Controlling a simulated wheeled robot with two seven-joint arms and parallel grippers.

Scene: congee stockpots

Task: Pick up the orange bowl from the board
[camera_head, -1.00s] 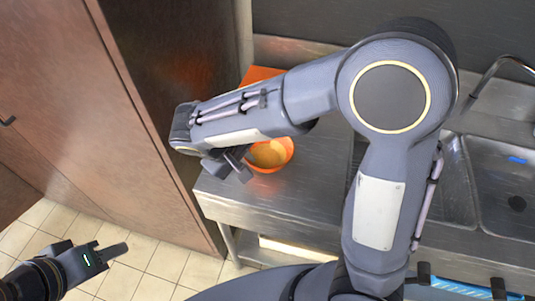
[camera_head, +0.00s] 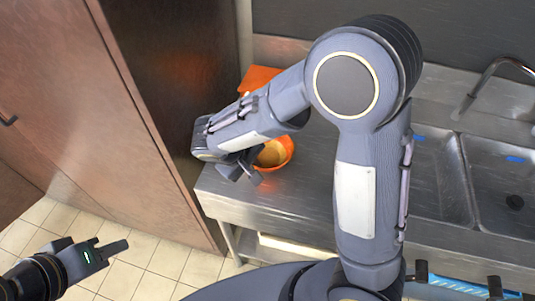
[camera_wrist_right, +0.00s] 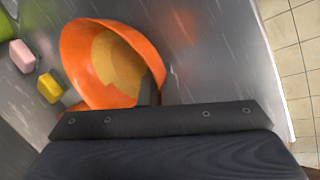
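The orange bowl (camera_head: 284,148) is near the counter's left front corner, partly hidden by my right arm. In the right wrist view the bowl (camera_wrist_right: 78,65) fills the upper left, with its yellowish inside showing. My right gripper (camera_head: 243,174) is at the bowl's left front side with its fingers apart. One dark finger (camera_wrist_right: 148,92) overlaps the bowl's rim in the wrist view; contact cannot be told. An orange board (camera_head: 260,74) shows behind my arm; whether the bowl rests on it is hidden. My left gripper (camera_head: 112,250) is over the floor, away from the counter, and shows no held object.
Pink (camera_wrist_right: 22,56) and yellow (camera_wrist_right: 49,87) blocks lie beside the bowl. A brown cabinet (camera_head: 110,110) stands close to the left of my right gripper. Sinks (camera_head: 500,185) and a faucet (camera_head: 487,75) are at the right. The counter (camera_head: 300,195) in front of the bowl is clear.

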